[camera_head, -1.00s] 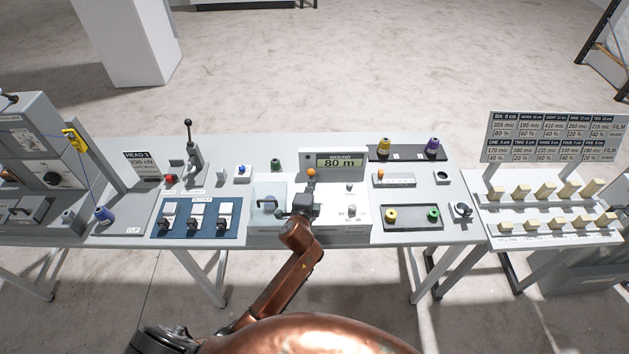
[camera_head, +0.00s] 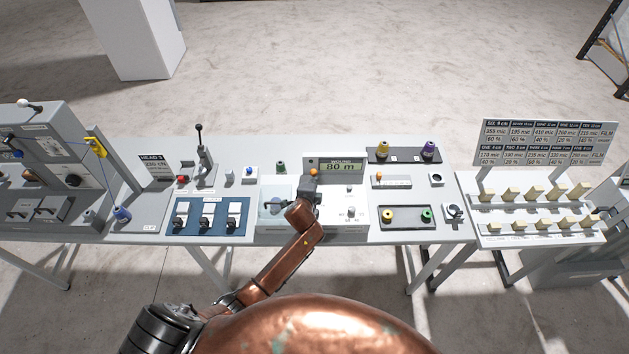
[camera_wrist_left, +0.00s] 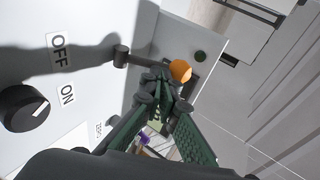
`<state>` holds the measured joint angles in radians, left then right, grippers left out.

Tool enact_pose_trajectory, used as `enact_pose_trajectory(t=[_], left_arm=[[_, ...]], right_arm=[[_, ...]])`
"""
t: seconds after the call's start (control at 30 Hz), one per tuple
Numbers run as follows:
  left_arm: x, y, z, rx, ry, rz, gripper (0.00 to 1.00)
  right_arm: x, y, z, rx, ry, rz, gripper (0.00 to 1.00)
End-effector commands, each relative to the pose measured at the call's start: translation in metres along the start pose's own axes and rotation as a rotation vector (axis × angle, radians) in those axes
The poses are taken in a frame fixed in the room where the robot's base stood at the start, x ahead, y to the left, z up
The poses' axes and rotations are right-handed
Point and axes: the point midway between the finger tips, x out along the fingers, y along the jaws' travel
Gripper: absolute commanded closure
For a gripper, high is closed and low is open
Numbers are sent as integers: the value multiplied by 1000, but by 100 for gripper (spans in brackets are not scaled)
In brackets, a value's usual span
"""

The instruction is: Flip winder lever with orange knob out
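The orange knob (camera_head: 314,171) of the winder lever is on the winder unit, just below the "80 m" display (camera_head: 340,166). In the left wrist view the orange knob (camera_wrist_left: 180,70) lies just beyond and slightly right of the fingertips. My left gripper (camera_head: 311,179) is close in front of the knob in the head view. In the left wrist view its green fingers (camera_wrist_left: 163,82) converge with their tips together, and nothing shows between them. Whether the tips touch the knob cannot be told. My right gripper is out of view.
A tall black-topped lever (camera_head: 201,150) stands further left. A spool tray (camera_head: 407,224) is at right.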

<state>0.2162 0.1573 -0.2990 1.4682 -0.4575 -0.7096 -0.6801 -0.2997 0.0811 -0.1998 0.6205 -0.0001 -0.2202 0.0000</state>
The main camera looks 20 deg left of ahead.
Motion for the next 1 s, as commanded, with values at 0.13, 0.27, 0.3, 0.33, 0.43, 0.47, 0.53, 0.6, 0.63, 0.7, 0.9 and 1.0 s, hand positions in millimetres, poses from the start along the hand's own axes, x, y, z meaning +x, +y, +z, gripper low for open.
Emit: enact_pose_trajectory(t=[0.13,0.27,0.3,0.33,0.43,0.47,0.53,0.6,0.63,0.7,0.9,1.0], left_arm=[[0,-5,-1,2,2,-8,100],[1,-6,-1,2,2,-9,100],[1,-6,-1,2,2,-9,100],[1,-6,-1,2,2,-9,100],[1,-6,-1,2,3,-9,100],[1,-6,-1,2,3,-10,100],[1,-6,-1,2,3,-10,100],[1,-6,-1,2,3,-10,100],[0,-6,-2,2,3,-10,100],[0,-8,-2,2,3,-10,100],[-4,-13,-2,2,2,-8,100],[-6,-16,-2,2,2,-6,100]], right_arm=[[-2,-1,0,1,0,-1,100],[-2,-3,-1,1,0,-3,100],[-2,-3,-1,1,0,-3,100],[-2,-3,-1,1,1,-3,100],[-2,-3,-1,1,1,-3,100],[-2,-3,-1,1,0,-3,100],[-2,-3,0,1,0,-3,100],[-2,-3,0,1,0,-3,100],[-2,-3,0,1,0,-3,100],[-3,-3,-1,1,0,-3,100],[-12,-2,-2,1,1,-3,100],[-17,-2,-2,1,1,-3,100]])
